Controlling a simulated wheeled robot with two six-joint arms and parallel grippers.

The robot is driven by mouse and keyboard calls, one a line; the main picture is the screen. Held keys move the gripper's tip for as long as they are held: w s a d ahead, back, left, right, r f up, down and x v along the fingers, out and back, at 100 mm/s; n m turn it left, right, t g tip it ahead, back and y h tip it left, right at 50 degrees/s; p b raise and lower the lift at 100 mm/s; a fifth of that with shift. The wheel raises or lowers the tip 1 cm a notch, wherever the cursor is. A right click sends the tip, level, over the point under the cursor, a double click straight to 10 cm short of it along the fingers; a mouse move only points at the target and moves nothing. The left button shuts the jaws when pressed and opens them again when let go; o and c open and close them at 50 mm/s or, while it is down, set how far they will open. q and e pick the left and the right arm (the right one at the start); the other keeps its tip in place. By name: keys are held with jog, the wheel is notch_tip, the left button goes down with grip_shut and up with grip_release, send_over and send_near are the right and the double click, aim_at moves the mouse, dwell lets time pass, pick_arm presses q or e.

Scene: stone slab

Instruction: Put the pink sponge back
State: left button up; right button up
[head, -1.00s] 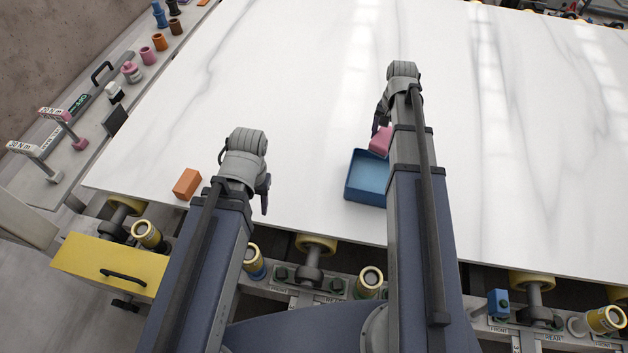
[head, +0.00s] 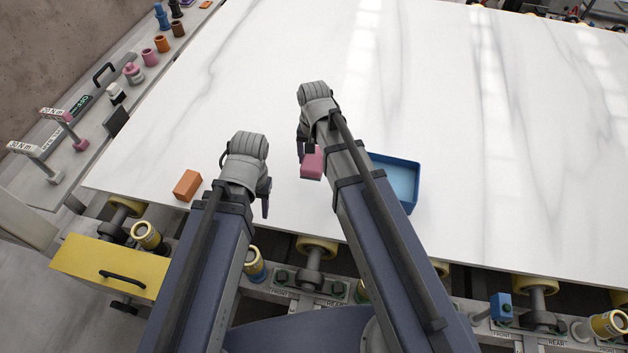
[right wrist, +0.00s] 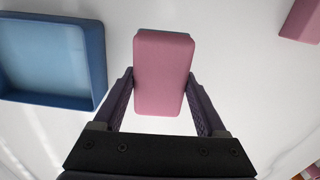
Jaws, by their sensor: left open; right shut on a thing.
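The pink sponge (head: 312,164) is in my right gripper (head: 307,149), left of the blue tray (head: 417,185) in the head view. In the right wrist view, the sponge (right wrist: 160,75) sits between both fingers, with a thin blue-grey edge showing at its far end. The blue tray (right wrist: 97,65) is at the left there, and its visible part is empty. My right arm hides the tray's left part in the head view. I cannot tell how high the sponge is above the slab. My left gripper (head: 265,196) is open and empty, left of the sponge.
An orange block (head: 187,185) lies on the white slab (head: 270,70) near its left front edge. A side shelf at the left holds several coloured cups and two upright tools. A yellow drawer (head: 105,262) is at lower left. The slab's middle is clear.

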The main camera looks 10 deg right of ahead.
aim_at(314, 183)
jog(key=shift+f+b, duration=3.75)
jog(key=shift+f, duration=0.5)
jog(key=shift+f, duration=0.2)
jog(key=o, duration=1.1)
jog(key=shift+r, duration=0.2)
